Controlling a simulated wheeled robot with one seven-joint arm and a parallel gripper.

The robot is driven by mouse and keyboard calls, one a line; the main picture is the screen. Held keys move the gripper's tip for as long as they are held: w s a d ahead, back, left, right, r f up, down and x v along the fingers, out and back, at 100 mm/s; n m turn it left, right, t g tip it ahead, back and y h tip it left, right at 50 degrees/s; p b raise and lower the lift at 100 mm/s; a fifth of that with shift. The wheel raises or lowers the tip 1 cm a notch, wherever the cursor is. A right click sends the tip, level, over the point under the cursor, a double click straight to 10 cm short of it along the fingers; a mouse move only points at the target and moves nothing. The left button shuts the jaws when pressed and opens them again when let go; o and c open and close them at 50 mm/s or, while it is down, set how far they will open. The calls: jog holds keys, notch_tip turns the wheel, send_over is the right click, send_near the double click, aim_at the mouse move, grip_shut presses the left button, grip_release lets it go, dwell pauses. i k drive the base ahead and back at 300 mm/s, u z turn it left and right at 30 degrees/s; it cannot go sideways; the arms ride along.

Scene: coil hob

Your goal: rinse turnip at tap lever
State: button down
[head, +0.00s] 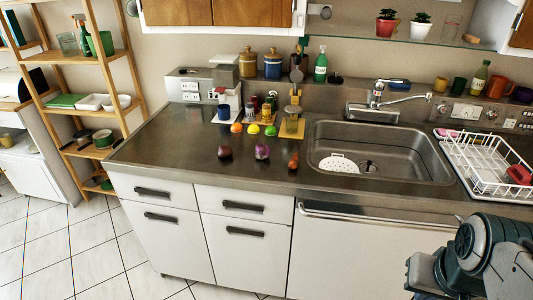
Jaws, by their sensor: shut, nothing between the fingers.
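A purple-and-white round vegetable (262,152), which looks like the turnip, lies on the steel counter left of the sink, in the middle of a row of three. The tap (378,94) stands behind the sink, with its spout reaching to the right and a small lever on top. No water is seen running. The sink basin (408,148) holds a white perforated round piece (340,163) at its left. Part of my arm shows at the lower right, in front of the cabinets. My gripper's fingers cannot be made out, and nothing touches the turnip.
A dark red vegetable (225,152) and an orange-brown one (293,161) flank the turnip. Fruits (253,129), jars and a yellow board (290,128) stand behind. A white dish rack (490,165) is right of the sink. The front left counter is clear.

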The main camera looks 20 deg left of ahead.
aim_at(385, 81)
jog(key=u, duration=0.25)
jog(key=i, duration=0.7)
jog(key=u, duration=0.85)
jog(key=i, duration=0.35)
jog(key=u, duration=0.4)
jog(key=k, duration=0.85)
jog(key=z, duration=0.6)
jog(key=i, duration=0.35)
jog(key=z, duration=0.05)
